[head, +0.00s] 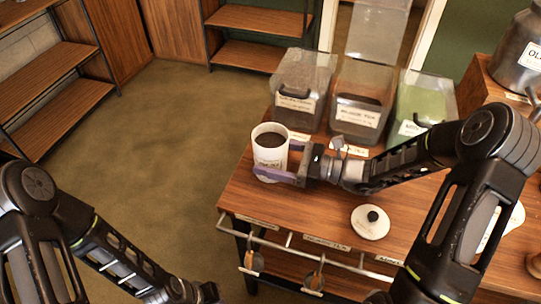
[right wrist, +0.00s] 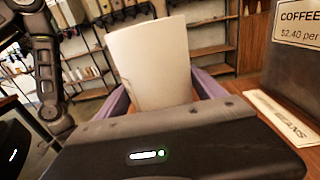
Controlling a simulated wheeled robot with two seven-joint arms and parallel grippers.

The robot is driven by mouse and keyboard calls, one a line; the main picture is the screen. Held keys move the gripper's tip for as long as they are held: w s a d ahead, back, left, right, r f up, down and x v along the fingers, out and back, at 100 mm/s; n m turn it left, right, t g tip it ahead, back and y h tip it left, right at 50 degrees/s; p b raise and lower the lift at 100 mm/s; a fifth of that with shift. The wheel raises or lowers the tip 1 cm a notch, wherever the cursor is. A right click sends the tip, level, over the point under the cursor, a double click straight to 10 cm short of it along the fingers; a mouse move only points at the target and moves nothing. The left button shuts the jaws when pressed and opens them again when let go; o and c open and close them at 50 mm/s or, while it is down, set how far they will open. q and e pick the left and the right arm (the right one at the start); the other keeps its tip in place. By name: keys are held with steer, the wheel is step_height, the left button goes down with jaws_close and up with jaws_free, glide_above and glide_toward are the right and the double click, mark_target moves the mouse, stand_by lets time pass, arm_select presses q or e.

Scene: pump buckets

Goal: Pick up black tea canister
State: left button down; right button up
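A white open-topped canister (head: 270,148) with dark contents stands near the left edge of the wooden table. Its small label is too blurred to read. My right gripper (head: 284,160) reaches it from the right, with its purple fingers on either side and seeming to press on it. In the right wrist view the canister (right wrist: 150,65) fills the space between the fingers (right wrist: 160,100). A white lid (head: 370,224) with a black knob lies apart on the table. My left arm is at the lower left, and its gripper is outside the picture.
Clear bins (head: 302,85) with labels line the back of the table (head: 320,208). A grey metal container (head: 519,60) stands at the back right. Scoops (head: 315,281) hang from a rail (head: 325,257) at the front. Open floor lies left of the table.

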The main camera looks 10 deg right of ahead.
mark_target(270, 127)
steer(key=c, duration=1.3)
steer(key=shift+r, duration=0.1)
step_height(270, 127, up, 10)
steer(key=shift+f+p, duration=0.1)
steer(key=shift+p, duration=0.2)
